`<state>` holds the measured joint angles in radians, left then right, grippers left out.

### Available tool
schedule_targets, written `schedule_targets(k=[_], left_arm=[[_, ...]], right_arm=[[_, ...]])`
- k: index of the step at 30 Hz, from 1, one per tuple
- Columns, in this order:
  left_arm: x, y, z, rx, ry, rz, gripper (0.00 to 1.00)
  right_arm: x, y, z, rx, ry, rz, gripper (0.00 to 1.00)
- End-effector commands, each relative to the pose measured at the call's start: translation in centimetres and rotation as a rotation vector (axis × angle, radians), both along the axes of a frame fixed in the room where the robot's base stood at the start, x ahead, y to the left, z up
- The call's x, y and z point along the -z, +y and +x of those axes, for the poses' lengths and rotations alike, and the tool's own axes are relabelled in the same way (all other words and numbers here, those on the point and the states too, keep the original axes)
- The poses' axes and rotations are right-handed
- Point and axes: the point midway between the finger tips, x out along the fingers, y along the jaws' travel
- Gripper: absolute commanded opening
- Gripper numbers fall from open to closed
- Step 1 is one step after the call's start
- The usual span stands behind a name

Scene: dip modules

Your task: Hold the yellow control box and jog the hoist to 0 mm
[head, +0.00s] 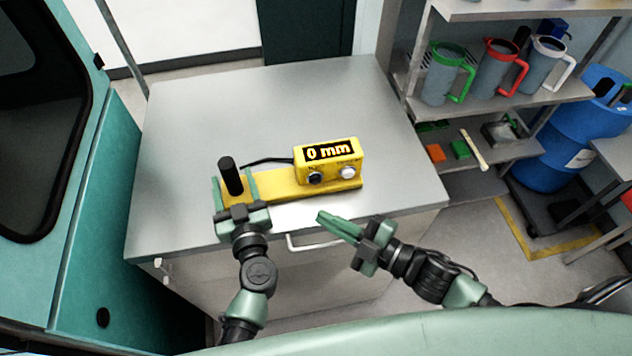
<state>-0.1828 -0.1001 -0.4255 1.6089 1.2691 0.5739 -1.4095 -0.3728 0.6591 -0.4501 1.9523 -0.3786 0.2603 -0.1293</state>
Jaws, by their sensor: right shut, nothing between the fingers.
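The yellow control box (345,151) sits on the grey cabinet top, on a flat yellow base (282,186). Its display reads "0 mm" in glowing orange digits. Two round buttons show on its front: a dark one (315,178) at left and a pale one (347,172) at right. A black upright handle (230,174) stands at the base's left end. My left gripper (235,188) has its fingers apart, one on each side of the handle; a gap shows beside it. My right gripper (320,216) is shut and empty, in front of the box, apart from the buttons.
The cabinet top (190,120) is otherwise clear. A black cable (265,161) runs from the box to the left. A drawer handle (305,243) is on the front. Shelves with jugs (444,75) and a blue drum (560,145) stand at right. A teal machine (105,190) stands at left.

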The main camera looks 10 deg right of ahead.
Motion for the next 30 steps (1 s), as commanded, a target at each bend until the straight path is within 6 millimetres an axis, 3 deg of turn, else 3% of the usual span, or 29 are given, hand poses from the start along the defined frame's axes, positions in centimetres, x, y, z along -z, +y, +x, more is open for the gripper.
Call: schedule_targets(k=[8,30], left_arm=[[0.0,-0.1,-0.6,0.0,0.002,0.001,0.58],[-0.1,-1.0,-6.5,0.001,0.001,0.0,0.58]], right_arm=[[-0.2,0.0,0.0,0.0,0.0,0.0,0.0],[-1.6,0.0,0.0,0.0,0.0,0.0,0.0]])
